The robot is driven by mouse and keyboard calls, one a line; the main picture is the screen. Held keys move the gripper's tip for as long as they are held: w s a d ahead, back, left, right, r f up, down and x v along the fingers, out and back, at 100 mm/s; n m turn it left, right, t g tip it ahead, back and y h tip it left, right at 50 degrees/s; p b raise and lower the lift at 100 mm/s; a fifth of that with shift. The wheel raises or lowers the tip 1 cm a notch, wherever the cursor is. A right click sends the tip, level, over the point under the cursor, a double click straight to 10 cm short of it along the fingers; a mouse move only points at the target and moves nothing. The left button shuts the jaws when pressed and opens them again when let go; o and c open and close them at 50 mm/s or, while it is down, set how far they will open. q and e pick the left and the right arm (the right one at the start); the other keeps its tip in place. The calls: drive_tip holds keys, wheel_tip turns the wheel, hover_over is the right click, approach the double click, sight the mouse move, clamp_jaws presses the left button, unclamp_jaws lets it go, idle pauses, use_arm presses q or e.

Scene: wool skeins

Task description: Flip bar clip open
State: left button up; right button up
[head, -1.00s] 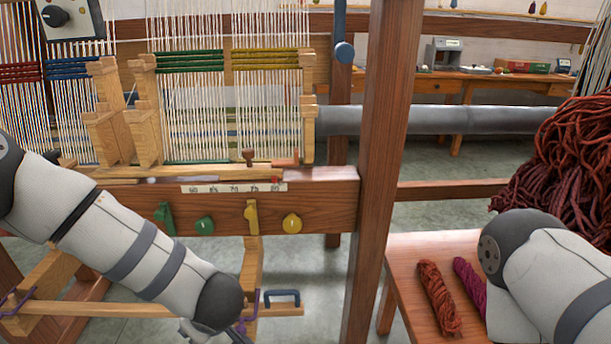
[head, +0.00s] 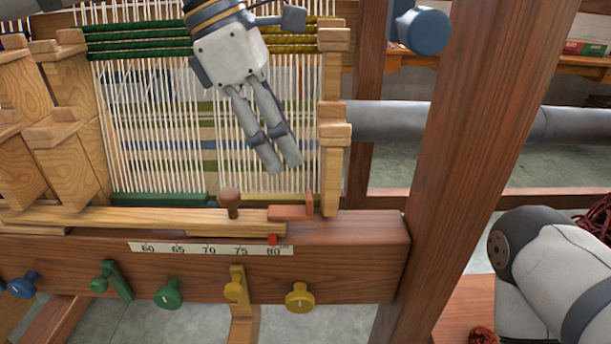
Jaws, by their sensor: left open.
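A small reddish-brown wooden piece (head: 292,211), which looks like the bar clip, lies at the right end of the pale wooden bar (head: 130,219) on the loom's front beam. A short part stands up at its right end; I cannot tell for sure whether it is closed. A dark brown peg (head: 230,200) stands on the bar just left of it. My left gripper (head: 281,163) points down in front of the white warp threads, above the peg and clip. It is open and empty, touching neither as far as I see. My right arm shows at the right; its gripper is outside the view.
The loom's front beam (head: 340,246) carries a number scale (head: 210,249) and several coloured knobs. A thick wooden post (head: 478,170) stands right of it. Stepped wooden blocks (head: 70,150) stand to the left.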

sight(309, 194)
use_arm(q)
drive_tip(key=x, duration=0.8)
drive_tip(key=shift+w+d+f, duration=0.1)
drive_tip(key=shift+f, duration=0.25)
clamp_jaws()
